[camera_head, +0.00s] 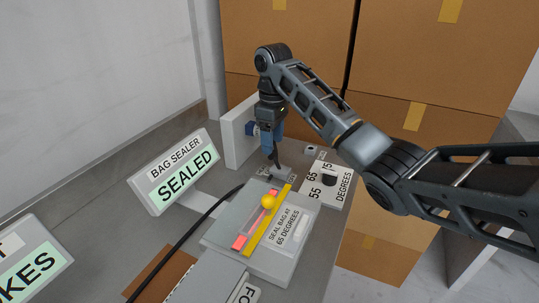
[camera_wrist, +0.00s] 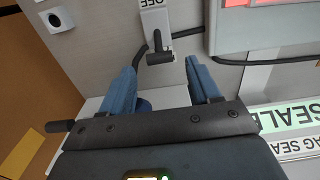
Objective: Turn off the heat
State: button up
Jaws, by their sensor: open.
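A small switch plate with a dark lever (camera_wrist: 160,47) shows at the top of the wrist view. Its label (camera_wrist: 155,4) reads OFF, upside down. My gripper (camera_wrist: 161,66) has its blue fingers spread, with the lever in line with the gap between the fingertips. I cannot tell whether they touch it. In the head view my gripper (camera_head: 275,160) points down at the switch plate (camera_head: 287,173), partly hiding it. The bag sealer (camera_head: 284,262) stands in front, with a red strip, a yellow bar and a yellow ball knob.
A dial plate (camera_head: 340,182) marked in degrees, with a black knob, lies right of the switch. A sign (camera_head: 178,173) reads BAG SEALER SEALED. A white upright panel (camera_head: 238,135) stands behind left. A black cable (camera_head: 195,228) crosses the table. Cardboard boxes (camera_head: 300,105) stack behind.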

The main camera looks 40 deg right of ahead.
aim_at(277, 163)
jog(key=shift+f, duration=2.4)
jog(key=shift+p, duration=0.3)
jog(key=c, duration=1)
